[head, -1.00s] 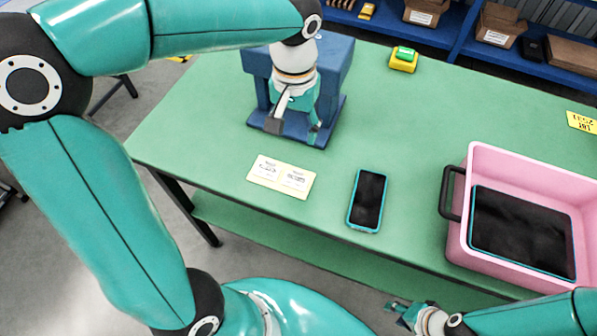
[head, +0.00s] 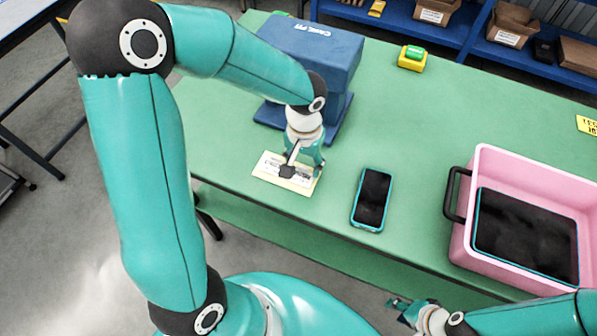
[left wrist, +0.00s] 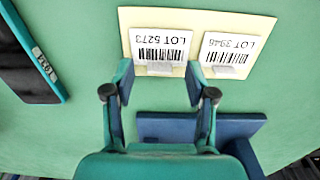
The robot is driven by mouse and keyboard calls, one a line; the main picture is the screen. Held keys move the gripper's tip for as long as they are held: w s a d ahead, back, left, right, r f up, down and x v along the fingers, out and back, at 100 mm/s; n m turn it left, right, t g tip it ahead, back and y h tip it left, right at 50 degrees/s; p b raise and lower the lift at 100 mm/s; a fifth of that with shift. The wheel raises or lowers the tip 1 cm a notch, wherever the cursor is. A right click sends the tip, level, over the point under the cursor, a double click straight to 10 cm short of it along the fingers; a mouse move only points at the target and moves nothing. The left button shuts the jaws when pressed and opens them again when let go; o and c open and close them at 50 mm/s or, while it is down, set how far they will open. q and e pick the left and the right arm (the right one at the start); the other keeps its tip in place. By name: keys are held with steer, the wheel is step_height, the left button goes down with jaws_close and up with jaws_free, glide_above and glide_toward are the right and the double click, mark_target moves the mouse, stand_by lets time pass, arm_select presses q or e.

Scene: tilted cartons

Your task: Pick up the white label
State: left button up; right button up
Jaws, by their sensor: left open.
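Two white labels with barcodes and lot print lie side by side on a cream card (head: 284,184) on the green table. In the left wrist view they appear upside down: one label (left wrist: 163,42) reads about LOT 5273, the other (left wrist: 228,46) about LOT 3946. Each has a small grey tab at its edge. My left gripper (head: 301,169) is over the card and partly hides the labels. In the left wrist view its open fingers (left wrist: 160,78) stand either side of the LOT 5273 label's tab, with nothing held. My right gripper (head: 398,305) is at the bottom, too small to judge.
A phone (head: 372,198) lies right of the card. A pink crate (head: 482,160) with a dark tablet (head: 525,235) stands at the right. A blue stand (head: 315,50) is just behind my left gripper. A yellow-green block (head: 411,58) sits at the back.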

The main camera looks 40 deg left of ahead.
arm_select(q)
steer(key=shift+f, duration=0.4)
steer(key=c, duration=0.8)
steer(key=shift+r, duration=0.15)
